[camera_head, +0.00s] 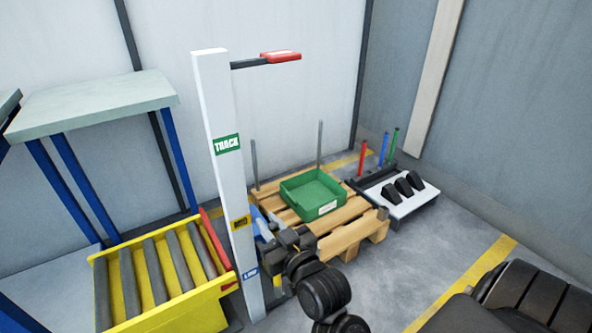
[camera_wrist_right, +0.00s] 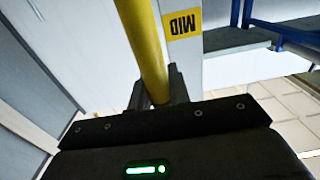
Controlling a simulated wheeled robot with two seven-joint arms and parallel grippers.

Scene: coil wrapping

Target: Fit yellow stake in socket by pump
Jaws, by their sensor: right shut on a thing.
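The yellow stake (camera_wrist_right: 143,45) runs up between the fingers of my right gripper (camera_wrist_right: 158,88) in the right wrist view, and the gripper is shut on it. In the head view my right gripper (camera_head: 272,240) is beside the lower part of a white post (camera_head: 220,115), at its right. The stake is mostly hidden there behind my arm. The post carries green, yellow and blue labels, and a dark bar with a red grip (camera_head: 281,57) at its top. Its yellow MID label (camera_wrist_right: 183,22) is close to the stake in the wrist view. I cannot make out the socket or a pump for certain.
A wooden pallet (camera_head: 350,235) holds a green bin (camera_head: 313,197) and two thin upright rods. At right, a rack (camera_head: 412,205) stands by red, blue and green stakes. A yellow roller stand (camera_head: 185,312) is left of the post.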

